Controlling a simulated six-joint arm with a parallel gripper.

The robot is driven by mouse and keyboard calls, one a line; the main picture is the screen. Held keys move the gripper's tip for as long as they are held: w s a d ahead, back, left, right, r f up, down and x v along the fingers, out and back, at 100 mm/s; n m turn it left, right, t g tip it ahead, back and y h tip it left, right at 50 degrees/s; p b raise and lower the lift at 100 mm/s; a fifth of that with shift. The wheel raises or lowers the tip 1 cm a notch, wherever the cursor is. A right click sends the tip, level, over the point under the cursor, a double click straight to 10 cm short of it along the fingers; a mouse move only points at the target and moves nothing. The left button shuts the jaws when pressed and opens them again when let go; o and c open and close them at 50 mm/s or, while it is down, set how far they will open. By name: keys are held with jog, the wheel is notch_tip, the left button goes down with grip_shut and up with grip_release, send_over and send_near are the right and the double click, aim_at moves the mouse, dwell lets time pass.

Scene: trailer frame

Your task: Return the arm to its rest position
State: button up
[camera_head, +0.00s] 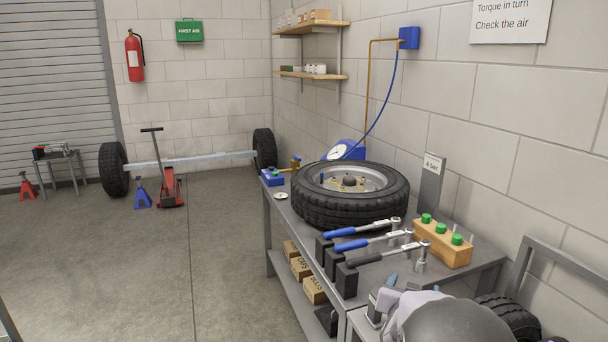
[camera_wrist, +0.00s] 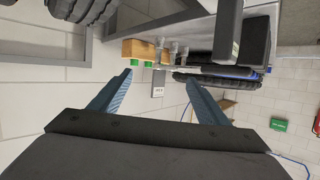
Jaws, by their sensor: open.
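My gripper (camera_wrist: 160,79) shows in the wrist view with its two blue fingers spread wide and nothing between them. In the head view my arm is at the bottom right, above the near end of the grey workbench (camera_head: 478,262). The gripper (camera_head: 383,294) is small there and partly hidden by my own wrist. It points toward the bench's near edge, close to the torque wrenches, and I cannot tell its exact height.
A tyre (camera_head: 350,195) lies flat on the bench. Several wrenches (camera_head: 372,241) rest across black stands in front.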

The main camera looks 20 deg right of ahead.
jog(key=a+f+n+g+y+b, duration=0.1)
jog(key=a+f+y, duration=0.25)
jog(key=a, duration=0.45)
jog(key=s+a+f+n+y+b, duration=0.15)
jog(key=a+f, duration=0.25)
jog(key=a, duration=0.4)
jog(key=a+f+n+g+y+b, duration=0.1)
jog(key=a+f+y, duration=0.25)
jog(key=a, duration=0.45)
jog(key=s+a+f+n+g+y+b, duration=0.1)
jog(key=s+a+f+n+g+b, duration=0.25)
jog(key=s, duration=0.55)
jog(key=s+a+f+n+g+y, duration=0.1)
jog(key=s+a+f+n+g, duration=0.25)
jog(key=s+a+f, duration=0.35)
notch_tip(320, 180, up, 31)
jog(key=s+d+p, duration=0.1)
jog(key=s+p, duration=0.1)
jog(key=p, duration=2.8)
jog(key=shift+s+d+m+g+p, duration=0.15)
jog(key=shift+s+m+g+p, duration=0.1)
jog(key=shift+m+g+p, duration=0.15)
